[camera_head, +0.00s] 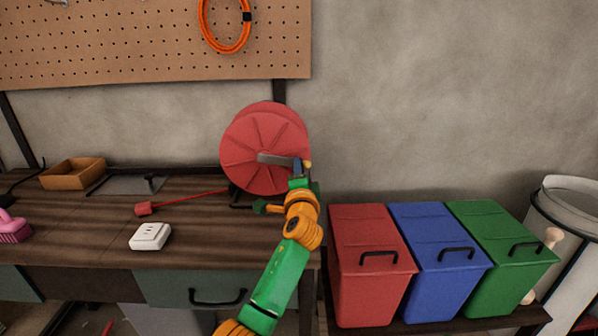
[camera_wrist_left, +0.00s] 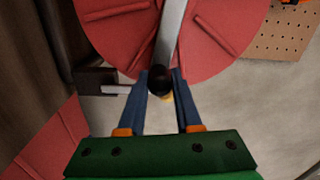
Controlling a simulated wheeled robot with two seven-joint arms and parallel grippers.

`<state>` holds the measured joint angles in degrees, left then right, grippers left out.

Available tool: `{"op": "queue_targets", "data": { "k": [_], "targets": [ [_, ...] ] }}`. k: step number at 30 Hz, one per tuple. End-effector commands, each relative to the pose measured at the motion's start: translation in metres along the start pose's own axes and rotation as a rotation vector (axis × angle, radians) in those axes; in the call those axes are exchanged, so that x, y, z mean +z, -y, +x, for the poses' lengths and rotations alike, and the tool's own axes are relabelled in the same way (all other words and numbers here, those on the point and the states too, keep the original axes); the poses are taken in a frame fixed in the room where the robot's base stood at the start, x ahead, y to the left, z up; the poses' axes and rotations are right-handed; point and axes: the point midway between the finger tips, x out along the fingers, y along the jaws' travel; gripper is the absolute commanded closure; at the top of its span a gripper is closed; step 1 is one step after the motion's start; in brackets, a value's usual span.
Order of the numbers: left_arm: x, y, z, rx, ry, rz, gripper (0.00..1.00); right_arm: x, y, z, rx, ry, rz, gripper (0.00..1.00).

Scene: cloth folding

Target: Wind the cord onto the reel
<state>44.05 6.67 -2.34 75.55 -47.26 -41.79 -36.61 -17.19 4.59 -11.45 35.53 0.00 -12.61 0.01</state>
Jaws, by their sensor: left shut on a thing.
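The red reel (camera_head: 255,150) stands at the back right of the workbench. A grey crank arm (camera_head: 274,158) crosses its face and also shows in the left wrist view (camera_wrist_left: 172,35). The thin red cord (camera_head: 190,195) runs left from the reel's lower side over the bench to a red plug-like end (camera_head: 143,209). My left gripper (camera_head: 303,167) is at the outer end of the crank. In the left wrist view its two blue fingers (camera_wrist_left: 162,82) close around the dark crank knob (camera_wrist_left: 157,78). My right gripper is out of view.
A white socket block (camera_head: 150,236) lies on the workbench (camera_head: 85,235) in front of the cord. A wooden tray (camera_head: 73,174) and a pink object (camera_head: 13,228) are at left. Red (camera_head: 368,285), blue (camera_head: 436,290) and green (camera_head: 505,272) bins stand right of the bench.

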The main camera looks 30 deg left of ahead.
Motion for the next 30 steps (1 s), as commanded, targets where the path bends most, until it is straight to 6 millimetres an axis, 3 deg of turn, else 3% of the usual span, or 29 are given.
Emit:
{"op": "queue_targets", "data": {
  "k": [1, 2, 4, 5, 16, 30],
  "targets": [
    [0.001, 0.002, 0.0, -0.005, 0.002, 0.002, 1.0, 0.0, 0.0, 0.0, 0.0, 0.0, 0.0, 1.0],
    [0.001, 0.002, 0.0, -0.004, 0.002, 0.002, 0.59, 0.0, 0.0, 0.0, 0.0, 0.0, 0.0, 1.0],
    [0.001, 0.002, 0.0, -0.004, 0.002, 0.002, 0.4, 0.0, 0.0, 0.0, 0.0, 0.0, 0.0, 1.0],
    [0.001, 0.002, 0.0, -0.003, 0.002, 0.001, 0.38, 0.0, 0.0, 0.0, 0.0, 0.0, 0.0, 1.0],
    [0.0, 0.0, -0.006, -0.002, 0.0, 0.0, 0.38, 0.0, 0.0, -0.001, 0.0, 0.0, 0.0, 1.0],
    [0.001, 0.0, -0.068, -0.002, 0.002, 0.0, 0.38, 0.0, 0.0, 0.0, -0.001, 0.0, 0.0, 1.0]
  ]
}}
